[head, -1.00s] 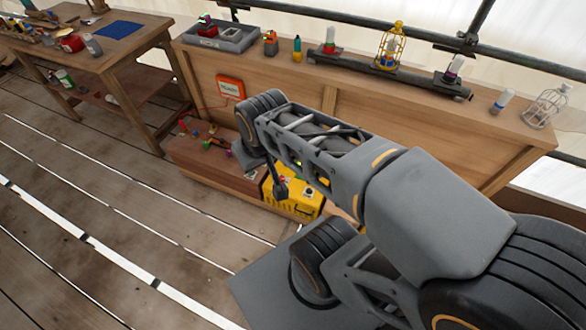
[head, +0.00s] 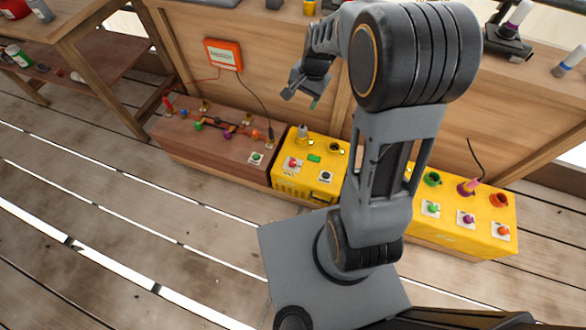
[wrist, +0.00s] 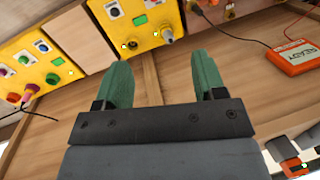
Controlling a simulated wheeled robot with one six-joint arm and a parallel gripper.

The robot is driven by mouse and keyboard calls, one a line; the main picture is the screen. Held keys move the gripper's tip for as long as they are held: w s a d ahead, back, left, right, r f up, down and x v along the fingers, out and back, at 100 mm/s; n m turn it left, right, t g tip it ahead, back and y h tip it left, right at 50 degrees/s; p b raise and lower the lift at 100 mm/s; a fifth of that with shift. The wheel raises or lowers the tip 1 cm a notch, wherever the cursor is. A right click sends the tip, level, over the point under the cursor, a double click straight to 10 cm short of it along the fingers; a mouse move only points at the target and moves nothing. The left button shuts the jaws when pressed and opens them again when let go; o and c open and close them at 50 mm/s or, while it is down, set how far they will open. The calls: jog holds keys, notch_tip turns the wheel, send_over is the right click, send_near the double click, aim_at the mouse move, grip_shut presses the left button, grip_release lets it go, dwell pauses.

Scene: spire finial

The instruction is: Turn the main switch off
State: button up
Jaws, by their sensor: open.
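My gripper (head: 303,88) is in front of the wooden back board, above the low row of panels. In the wrist view its two green fingers (wrist: 163,60) stand apart with nothing between them. Below it in the head view is a yellow box (head: 308,188) with a red control (head: 292,163), a black control (head: 325,177), a green label and sockets on top. The wrist view shows yellow panels (wrist: 150,45) upside down beyond the fingers. No readable label tells me which control is the main switch. My arm hides part of the yellow panels.
A brown panel (head: 195,140) with coloured knobs adjoins the yellow box on the left. Another yellow box (head: 465,240) with several knobs is at right. An orange sign (head: 223,53) with a cable hangs on the board. Open plank floor lies in front.

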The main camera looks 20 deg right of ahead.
jog(key=w+d+f+m+g+y+b, duration=0.1)
jog(key=w+f+m+b, duration=0.2)
jog(key=f, duration=0.7)
jog(key=w+d+f+m+b, duration=0.2)
jog(key=w+f+b, duration=0.1)
jog(key=f, duration=0.7)
jog(key=m+y+b, duration=0.1)
jog(key=m+b, duration=0.3)
send_near(293, 161)
jog(key=shift+g, duration=0.4)
jog(key=b+x, duration=0.1)
jog(key=x, duration=0.1)
jog(key=b+x, duration=0.1)
jog(key=x, duration=0.2)
jog(key=b+x, duration=0.2)
jog(key=x, duration=0.1)
jog(key=shift+w+a+f, duration=0.1)
jog(key=shift+w+f, duration=0.1)
jog(key=shift+a+f, duration=0.25)
jog(key=shift+f, duration=0.3)
jog(key=shift+c, duration=0.4)
jog(key=c, duration=0.8)
jog(key=shift+c, duration=0.2)
